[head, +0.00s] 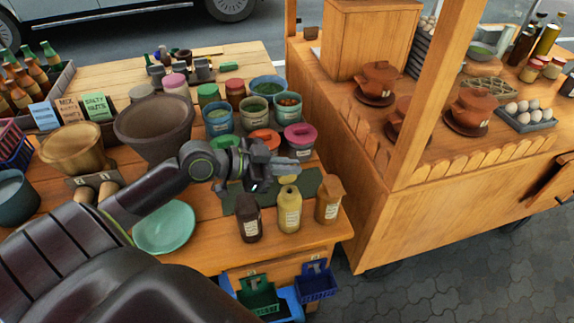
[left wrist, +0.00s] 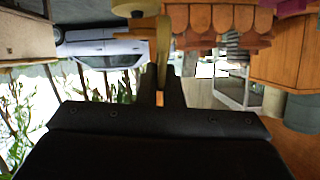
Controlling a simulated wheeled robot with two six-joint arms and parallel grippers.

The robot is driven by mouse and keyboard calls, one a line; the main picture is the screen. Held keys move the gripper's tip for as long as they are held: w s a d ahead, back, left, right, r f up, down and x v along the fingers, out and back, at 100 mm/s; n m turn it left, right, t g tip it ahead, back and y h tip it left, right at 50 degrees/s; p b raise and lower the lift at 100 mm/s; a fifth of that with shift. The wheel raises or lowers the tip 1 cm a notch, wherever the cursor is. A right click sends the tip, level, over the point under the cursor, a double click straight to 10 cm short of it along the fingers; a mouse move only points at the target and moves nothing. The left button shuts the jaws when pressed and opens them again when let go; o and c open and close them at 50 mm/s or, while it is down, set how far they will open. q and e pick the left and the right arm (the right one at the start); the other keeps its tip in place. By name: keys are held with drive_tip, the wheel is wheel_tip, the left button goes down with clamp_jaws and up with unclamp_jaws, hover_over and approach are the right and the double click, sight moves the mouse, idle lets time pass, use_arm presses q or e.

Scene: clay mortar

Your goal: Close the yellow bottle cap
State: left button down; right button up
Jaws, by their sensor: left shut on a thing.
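The yellow bottle (head: 290,212) stands upright at the table's front right, between a dark brown bottle (head: 248,218) and an orange-brown bottle (head: 329,200). My left gripper (head: 290,164) is just above and behind its top. A small yellow piece, which looks like the cap (head: 288,179), shows just under the fingers. In the left wrist view the fingers (left wrist: 162,82) are shut on a thin yellowish piece (left wrist: 163,48). A pale yellow round part (left wrist: 135,7) shows at the top edge there. I cannot tell how the cap sits on the bottle. My right gripper is not seen.
Several tubs (head: 255,113) with coloured lids and food stand behind the gripper. A brown mortar (head: 155,127) and a green plate (head: 165,227) are to the left. Blue and green bins (head: 316,282) hang at the table front. A wooden stall (head: 375,225) stands to the right.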

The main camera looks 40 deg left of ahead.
use_arm(q)
drive_tip(key=shift+s+d+f+m+t+y+b, duration=0.3)
drive_tip(key=shift+s+d+m+b, duration=0.1)
drive_tip(key=shift+m+b, duration=0.25)
drive_tip(key=m+b, duration=0.1)
drive_tip(key=s+d+m+t+y+b, duration=0.1)
drive_tip(key=b, duration=0.1)
drive_tip(key=f+m+b, duration=0.1)
drive_tip(key=b, duration=0.1)
drive_tip(key=shift+s+d+t, duration=0.15)
drive_tip(key=shift+d+t, duration=0.2)
drive_tip(key=shift+t, duration=0.05)
drive_tip(key=shift+s+d+f+m+t+y+b, duration=0.25)
drive_tip(key=shift+m+t+y+b, duration=0.05)
drive_tip(key=shift+m+b, duration=0.3)
drive_tip(key=f+m+t+b, duration=0.1)
drive_tip(key=m, duration=0.1)
drive_tip(key=d+f+m+t+b, duration=0.1)
drive_tip(key=m+b, duration=0.1)
drive_tip(key=s+f+m+t+b, duration=0.1)
drive_tip(key=f+m+b, duration=0.1)
drive_tip(key=m, duration=0.1)
drive_tip(key=shift+d+y, duration=0.15)
drive_tip(key=shift+y, duration=0.15)
drive_tip(key=shift+s, duration=0.1)
